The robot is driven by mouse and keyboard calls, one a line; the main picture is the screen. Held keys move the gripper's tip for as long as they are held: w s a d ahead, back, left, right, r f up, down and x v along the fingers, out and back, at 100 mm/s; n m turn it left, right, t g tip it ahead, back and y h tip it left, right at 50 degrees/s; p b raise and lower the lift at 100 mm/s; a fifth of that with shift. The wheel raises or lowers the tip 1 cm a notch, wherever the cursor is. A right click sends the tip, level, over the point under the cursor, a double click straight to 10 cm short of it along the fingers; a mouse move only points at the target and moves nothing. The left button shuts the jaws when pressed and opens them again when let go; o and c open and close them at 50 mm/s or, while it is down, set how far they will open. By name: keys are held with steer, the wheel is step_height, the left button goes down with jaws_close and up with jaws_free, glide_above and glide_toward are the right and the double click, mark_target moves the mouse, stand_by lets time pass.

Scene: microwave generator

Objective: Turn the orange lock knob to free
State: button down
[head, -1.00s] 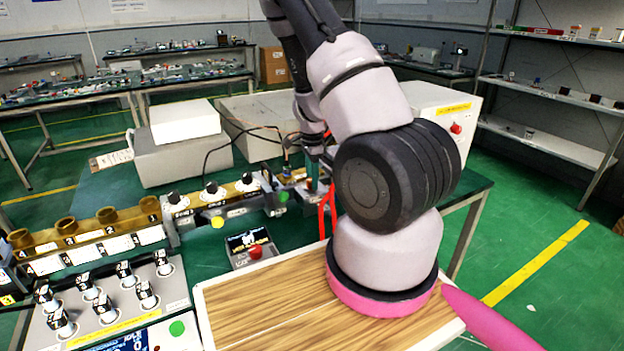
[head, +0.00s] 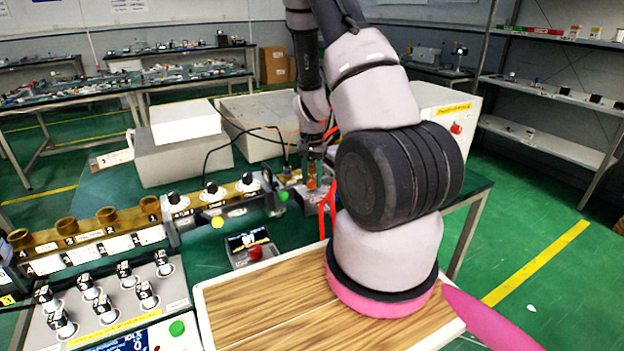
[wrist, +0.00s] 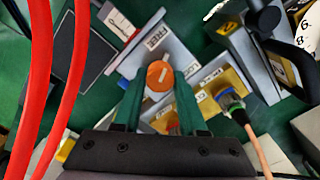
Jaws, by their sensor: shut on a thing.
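The orange lock knob (wrist: 160,76) is a round cap with a white mark, in the upper middle of the wrist view. A plate marked FREE (wrist: 155,40) lies just above it in that view. My gripper (wrist: 160,80) has its two green fingers on either side of the knob, shut on it. In the head view my gripper (head: 314,160) points down at the far end of the bench, with an orange part (head: 311,184) at its tips. The fingers hide the knob's sides, and I cannot tell its exact angle.
Red cables (wrist: 62,80) hang at the left of the wrist view, close to my gripper. A connector with a green and blue collar (wrist: 230,102) stands at the right. In the head view, a panel of knobs (head: 110,300) and a large white box (head: 435,120) flank the bench.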

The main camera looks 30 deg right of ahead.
mark_target(312, 180)
steer(key=shift+n, duration=0.6)
steer(key=shift+c, duration=2.3)
jaws_free()
steer(key=shift+r, duration=0.1)
step_height(312, 180, up, 11)
